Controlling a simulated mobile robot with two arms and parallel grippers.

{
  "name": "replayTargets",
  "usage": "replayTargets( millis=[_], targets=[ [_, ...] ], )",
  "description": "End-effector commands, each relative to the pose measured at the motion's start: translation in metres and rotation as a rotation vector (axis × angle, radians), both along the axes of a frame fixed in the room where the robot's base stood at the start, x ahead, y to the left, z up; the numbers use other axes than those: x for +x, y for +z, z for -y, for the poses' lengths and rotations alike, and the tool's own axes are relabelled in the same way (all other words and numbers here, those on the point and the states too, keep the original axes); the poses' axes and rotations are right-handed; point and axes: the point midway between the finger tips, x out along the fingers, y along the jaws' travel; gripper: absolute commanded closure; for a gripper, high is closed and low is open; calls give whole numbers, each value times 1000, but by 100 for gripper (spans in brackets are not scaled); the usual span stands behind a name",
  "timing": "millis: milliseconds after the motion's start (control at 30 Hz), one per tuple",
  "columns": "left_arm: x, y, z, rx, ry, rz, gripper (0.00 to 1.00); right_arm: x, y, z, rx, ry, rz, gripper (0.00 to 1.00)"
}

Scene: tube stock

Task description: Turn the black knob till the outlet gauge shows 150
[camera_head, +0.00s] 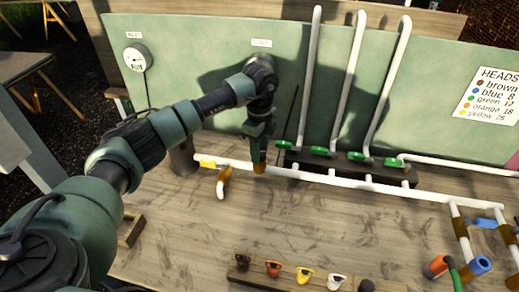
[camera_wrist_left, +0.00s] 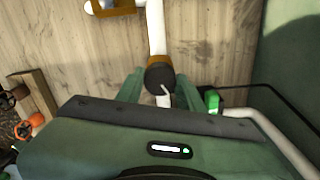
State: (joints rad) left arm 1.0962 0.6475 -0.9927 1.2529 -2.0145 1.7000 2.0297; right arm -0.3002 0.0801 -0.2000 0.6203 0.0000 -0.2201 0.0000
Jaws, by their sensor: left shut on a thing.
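The black knob (camera_wrist_left: 160,76) shows in the left wrist view, on a brass fitting (camera_wrist_left: 155,57) in the white pipe, with a light mark on its face. My left gripper (camera_wrist_left: 158,90) has its green fingers on both sides of the knob and is shut on it. In the head view my left gripper (camera_head: 258,160) points down at the brass fitting and hides the knob. The outlet gauge is hidden behind my left arm, below the label (camera_head: 261,43), so its reading cannot be seen. Another round gauge (camera_head: 138,57) hangs at the left of the green board. My right gripper is not in view.
White pipes (camera_head: 345,85) with green valve handles (camera_head: 319,151) rise right of the gripper. A brass tee (camera_head: 223,181) lies to its left. A wooden strip (camera_head: 320,283) with coloured heads is at the front. The wooden bench (camera_head: 190,235) between is clear.

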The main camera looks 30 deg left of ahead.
Motion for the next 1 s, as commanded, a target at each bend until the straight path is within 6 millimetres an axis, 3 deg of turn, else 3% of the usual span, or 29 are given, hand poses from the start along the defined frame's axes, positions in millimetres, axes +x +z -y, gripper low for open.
replayTargets(
  millis=[267, 300, 367, 400, 767, 1000],
  targets=[
    [1, 1, -1, 1, 1, 4, 100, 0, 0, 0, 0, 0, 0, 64],
    [1, 1, 0, 1, 1, 4, 60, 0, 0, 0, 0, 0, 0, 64],
    [1, 1, 0, 0, 1, 4, 43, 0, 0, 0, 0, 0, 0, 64],
    [1, 1, 0, 0, 1, 4, 41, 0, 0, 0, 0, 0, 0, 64],
    [1, 5, 0, 1, 0, 3, 41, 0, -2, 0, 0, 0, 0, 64],
    [2, 42, 0, 0, 1, 8, 41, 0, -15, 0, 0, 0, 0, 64]
  ],
)
